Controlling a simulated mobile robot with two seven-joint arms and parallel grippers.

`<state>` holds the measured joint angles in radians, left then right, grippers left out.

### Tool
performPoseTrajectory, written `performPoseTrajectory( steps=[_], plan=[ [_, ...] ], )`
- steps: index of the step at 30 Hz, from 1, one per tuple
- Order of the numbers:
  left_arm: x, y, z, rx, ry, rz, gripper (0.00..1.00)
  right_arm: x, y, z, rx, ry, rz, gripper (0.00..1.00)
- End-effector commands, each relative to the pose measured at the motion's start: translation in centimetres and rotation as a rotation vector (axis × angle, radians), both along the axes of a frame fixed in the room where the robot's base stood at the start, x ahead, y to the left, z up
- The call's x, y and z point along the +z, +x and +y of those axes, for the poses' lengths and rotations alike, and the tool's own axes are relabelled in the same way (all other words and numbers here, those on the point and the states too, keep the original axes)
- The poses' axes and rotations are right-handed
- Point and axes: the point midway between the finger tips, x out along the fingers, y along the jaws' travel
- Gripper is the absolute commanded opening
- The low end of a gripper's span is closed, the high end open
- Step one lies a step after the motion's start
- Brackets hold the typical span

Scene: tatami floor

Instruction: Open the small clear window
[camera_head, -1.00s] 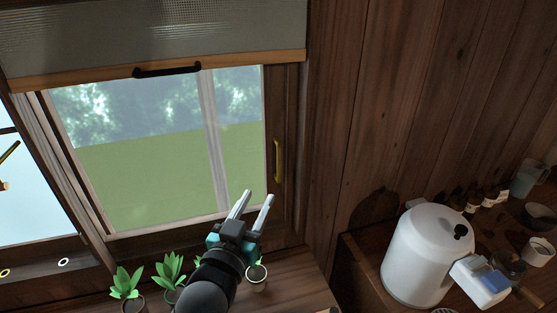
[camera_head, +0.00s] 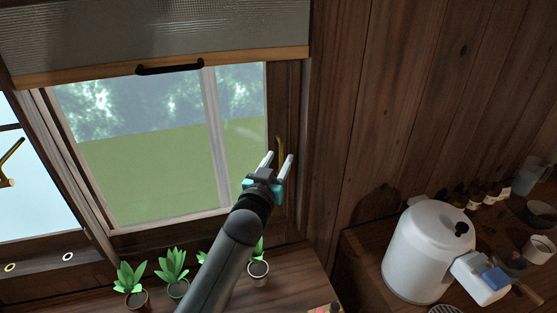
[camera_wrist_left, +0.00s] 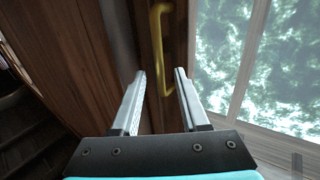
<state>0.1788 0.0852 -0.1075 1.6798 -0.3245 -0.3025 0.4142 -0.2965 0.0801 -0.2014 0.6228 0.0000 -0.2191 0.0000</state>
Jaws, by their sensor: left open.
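The clear window (camera_head: 150,165) fills the middle left of the head view, in a dark wooden frame. A brass handle (camera_head: 280,149) is fixed upright on the frame's right side. My left gripper (camera_head: 279,161) is open and empty, right in front of the handle's lower part and partly covering it. In the left wrist view the handle (camera_wrist_left: 159,45) stands beyond the open fingertips (camera_wrist_left: 160,72), roughly between them; I cannot tell whether they touch it. My right gripper is not in view.
A shade (camera_head: 160,35) with a black handle hangs over the window's top. Small potted plants (camera_head: 172,268) stand on the sill ledge below. A white rounded appliance (camera_head: 425,255) and bottles stand on the right counter. A plank wall lies right of the window.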

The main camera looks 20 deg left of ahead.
Motion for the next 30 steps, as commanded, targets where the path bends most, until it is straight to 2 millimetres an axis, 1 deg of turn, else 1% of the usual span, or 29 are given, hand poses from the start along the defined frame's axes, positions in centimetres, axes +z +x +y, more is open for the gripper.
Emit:
performPoseTrajectory(
  steps=[4, 11, 12, 21, 24, 30],
  plan=[
    [0.02, 0.50, -0.03, 0.000, 0.000, 0.000, 0.45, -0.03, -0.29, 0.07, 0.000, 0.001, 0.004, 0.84],
    [0.00, 0.53, -0.02, 0.000, 0.000, 0.000, 0.45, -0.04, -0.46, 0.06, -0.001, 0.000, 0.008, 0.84],
    [0.00, 0.53, -0.02, 0.000, 0.000, 0.000, 0.44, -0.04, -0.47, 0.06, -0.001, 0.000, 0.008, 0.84],
    [-0.02, 0.51, 0.00, 0.000, 0.000, 0.001, 0.10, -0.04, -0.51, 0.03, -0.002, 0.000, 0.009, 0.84],
    [-0.02, 0.50, 0.00, 0.000, 0.000, 0.001, 0.00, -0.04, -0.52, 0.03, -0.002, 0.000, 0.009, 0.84],
    [-0.03, 0.50, -0.01, 0.000, 0.000, 0.001, 0.00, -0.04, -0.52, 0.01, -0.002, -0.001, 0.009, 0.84]
  ],
)
